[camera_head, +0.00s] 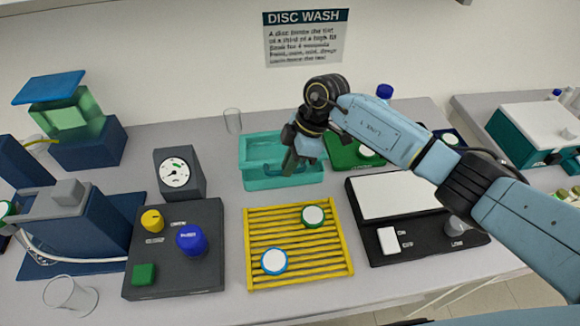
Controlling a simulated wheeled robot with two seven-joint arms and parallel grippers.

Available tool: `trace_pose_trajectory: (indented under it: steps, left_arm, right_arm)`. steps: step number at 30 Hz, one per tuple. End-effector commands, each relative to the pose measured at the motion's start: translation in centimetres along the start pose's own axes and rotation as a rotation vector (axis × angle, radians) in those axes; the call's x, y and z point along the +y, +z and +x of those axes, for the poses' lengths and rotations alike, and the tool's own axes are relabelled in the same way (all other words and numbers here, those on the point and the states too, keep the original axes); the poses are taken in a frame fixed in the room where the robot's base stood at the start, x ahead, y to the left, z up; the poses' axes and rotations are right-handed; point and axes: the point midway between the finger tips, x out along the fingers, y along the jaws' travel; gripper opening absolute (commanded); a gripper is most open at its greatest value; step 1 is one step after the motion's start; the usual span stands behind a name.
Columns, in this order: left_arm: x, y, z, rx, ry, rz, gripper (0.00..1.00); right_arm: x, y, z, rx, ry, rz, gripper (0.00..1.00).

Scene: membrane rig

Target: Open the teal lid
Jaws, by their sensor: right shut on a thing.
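A teal box with a teal lid (258,148) stands at the back middle of the bench, behind the yellow slatted rack. A darker curved handle shows at its front. My right gripper (291,163) comes down over the right part of the box, shut on the lid's handle. The gripper and wrist hide part of the lid, so how far it stands open is hard to tell. My left gripper is not in view.
The yellow rack (298,252) holds two white discs in front of the box. A dark control panel (180,275) with knobs is at left, a black-and-white device (408,197) at right. A clear glass (233,121) stands close behind the box's left.

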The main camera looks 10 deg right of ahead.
Motion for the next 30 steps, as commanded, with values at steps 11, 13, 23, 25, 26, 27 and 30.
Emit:
trace_pose_trajectory:
  steps: [11, 13, 23, 25, 26, 27, 30]
  left_arm:
    - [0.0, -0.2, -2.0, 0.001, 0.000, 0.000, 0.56]
    - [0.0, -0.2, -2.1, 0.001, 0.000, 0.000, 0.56]
    - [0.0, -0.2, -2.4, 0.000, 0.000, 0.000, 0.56]
    - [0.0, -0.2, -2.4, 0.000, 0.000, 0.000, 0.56]
    - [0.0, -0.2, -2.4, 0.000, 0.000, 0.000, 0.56]
    - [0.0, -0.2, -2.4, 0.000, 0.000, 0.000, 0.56]
    - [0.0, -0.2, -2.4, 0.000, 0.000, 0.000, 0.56]
  right_arm:
    - [2.1, -1.7, -4.2, 0.001, -0.102, 0.044, 0.00]
    - [2.5, -1.9, -4.7, 0.001, -0.102, 0.045, 0.00]
    - [3.8, -2.3, -6.0, 0.000, -0.096, 0.045, 0.00]
    - [3.9, -2.3, -6.1, 0.000, -0.095, 0.046, 0.00]
    - [3.9, -2.3, -6.1, -0.001, -0.095, 0.046, 0.00]
    - [4.0, -2.3, -6.1, -0.001, -0.095, 0.046, 0.00]
    - [4.0, -2.3, -6.1, -0.002, -0.095, 0.046, 0.00]
